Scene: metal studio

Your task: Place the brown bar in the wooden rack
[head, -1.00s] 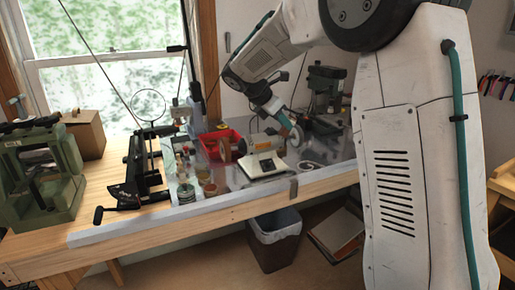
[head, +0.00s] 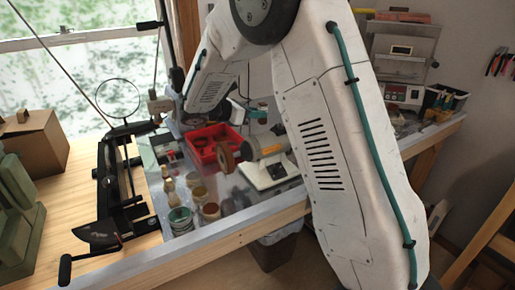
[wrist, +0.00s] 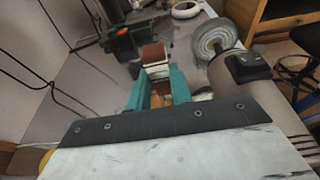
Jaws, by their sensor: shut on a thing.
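The brown bar (wrist: 153,54) shows in the wrist view, its end standing out beyond my gripper's fingertips. My gripper (wrist: 158,82) has teal fingers shut on it, with a pale, light-coloured part between them. The bar is above the dark metal bench top and looks clear of it. In the head view my arm hides the gripper and the bar. I cannot make out the wooden rack for certain in either view.
A bench grinder (head: 262,160) stands close by; its round wheel (wrist: 213,38) shows in the wrist view. A red bin (head: 214,140), small jars (head: 180,216) and a magnifier stand (head: 120,98) are to the left. A grey cabinet (head: 402,60) stands at the back right.

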